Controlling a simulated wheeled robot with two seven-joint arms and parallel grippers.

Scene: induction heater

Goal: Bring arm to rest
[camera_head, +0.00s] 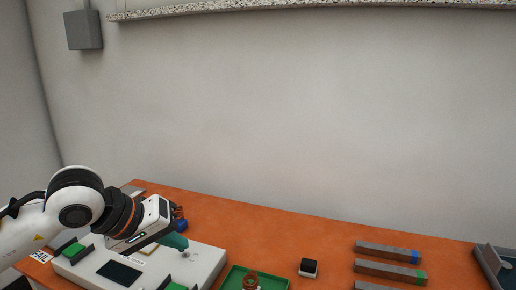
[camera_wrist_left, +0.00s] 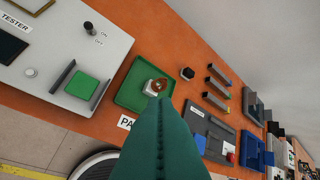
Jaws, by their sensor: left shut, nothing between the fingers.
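My left arm comes in from the left in the head view. Its green-fingered left gripper (camera_head: 174,241) is above the white tester box (camera_head: 206,263). The fingers are shut with nothing between them. In the left wrist view the shut green fingers (camera_wrist_left: 160,110) point toward a green tray (camera_wrist_left: 133,73) that holds a small white and copper-coloured part (camera_wrist_left: 155,86). The tray and part lie beyond the fingertips. My right gripper is not in view.
The orange table (camera_head: 300,237) carries several grey bars (camera_head: 388,252) with coloured ends at the right and a small black-and-white block (camera_head: 308,267). A grey tray (camera_head: 492,262) stands at the right edge. A wall rises behind. The air above the table is clear.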

